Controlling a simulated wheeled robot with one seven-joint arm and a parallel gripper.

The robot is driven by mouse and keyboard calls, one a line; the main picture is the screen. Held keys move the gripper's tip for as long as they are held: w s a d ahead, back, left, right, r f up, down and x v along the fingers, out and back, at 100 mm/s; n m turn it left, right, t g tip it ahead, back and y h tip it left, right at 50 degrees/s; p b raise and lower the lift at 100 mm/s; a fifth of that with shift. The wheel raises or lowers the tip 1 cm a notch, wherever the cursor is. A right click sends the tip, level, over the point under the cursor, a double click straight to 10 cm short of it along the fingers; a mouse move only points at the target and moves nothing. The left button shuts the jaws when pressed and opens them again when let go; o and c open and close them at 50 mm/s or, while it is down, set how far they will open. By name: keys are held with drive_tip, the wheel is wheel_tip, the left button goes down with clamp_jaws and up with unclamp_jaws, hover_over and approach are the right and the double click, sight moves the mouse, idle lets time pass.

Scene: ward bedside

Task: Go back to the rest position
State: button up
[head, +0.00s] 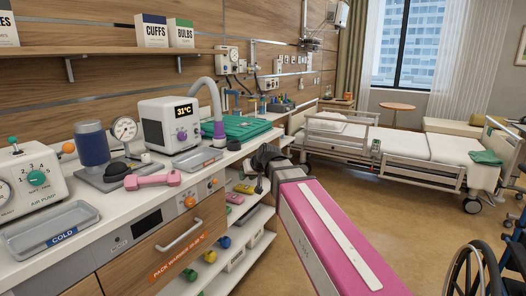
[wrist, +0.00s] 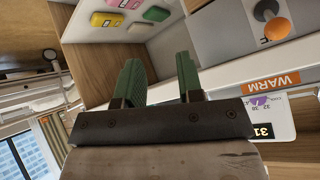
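My gripper (wrist: 158,80) shows in the wrist view with two green fingers set well apart and nothing between them. In the head view my pink arm reaches forward from the lower right. The dark gripper end (head: 266,160) is beside the front edge of the counter, near the green folded cloth; its fingers are hard to make out there. In the wrist view the picture is tilted, with the shelves beyond the fingertips.
The long counter (head: 100,235) holds a pink dumbbell (head: 152,179), a metal tray (head: 50,231), a white warmer (head: 168,124) and a green cloth stack (head: 240,128). Open shelves below hold several small items. A bed (head: 390,145) stands behind; a wheelchair (head: 480,265) is at right. Floor between is clear.

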drive_tip(key=s+d+f+m+g+h, duration=0.1)
drive_tip(key=s+d+f+g+h, duration=0.1)
drive_tip(key=s+d+f, duration=0.3)
drive_tip(key=s+d+f+m+g+h, duration=0.2)
drive_tip(key=s+d+f, duration=0.4)
drive_tip(key=d+f, duration=0.6)
drive_tip(key=s+d+f+m+g+h, duration=0.2)
drive_tip(key=s+d+f, duration=0.3)
drive_tip(key=d+f, duration=0.3)
wheel_tip(320, 180, down, 3)
drive_tip(key=shift+s+d+f, duration=0.15)
drive_tip(key=shift+d+f, duration=0.05)
